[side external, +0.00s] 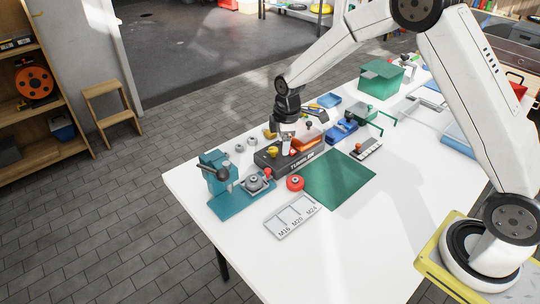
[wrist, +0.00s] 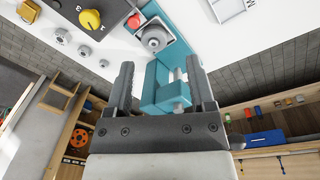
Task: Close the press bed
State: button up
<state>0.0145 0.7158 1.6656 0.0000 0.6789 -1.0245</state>
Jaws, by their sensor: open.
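The teal press (side external: 214,178) stands at the near left corner of the table, with a dark-knobbed lever on its head. Its bed (side external: 259,189) carries a grey round part (side external: 254,182) and a red knob (side external: 267,172). The bed sits out to the right of the press head, not under it. My gripper (side external: 287,148) is open and empty, up and to the right of the press, over the dark box. In the wrist view the press (wrist: 163,90) appears between the spread fingers, beyond them, with the grey part (wrist: 153,38) and red knob (wrist: 133,20) above.
A dark labelled box (side external: 285,160) with a yellow knob lies below my gripper. A red round part (side external: 295,183), a marked white tray (side external: 291,216) and a green mat (side external: 338,180) are nearby. Grey nuts (side external: 245,146) lie behind the press. The table's front is clear.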

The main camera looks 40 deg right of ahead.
aim_at(268, 169)
jog(key=w+f+n, duration=0.4)
jog(key=w+f, duration=0.1)
jog(key=w+f+n+g, duration=0.1)
jog(key=w+f+n, duration=0.1)
jog(key=f, duration=0.1)
jog(key=shift+w+d, duration=0.2)
jog(key=shift+d, duration=0.1)
jog(key=shift+f, duration=3.85)
grip_shut()
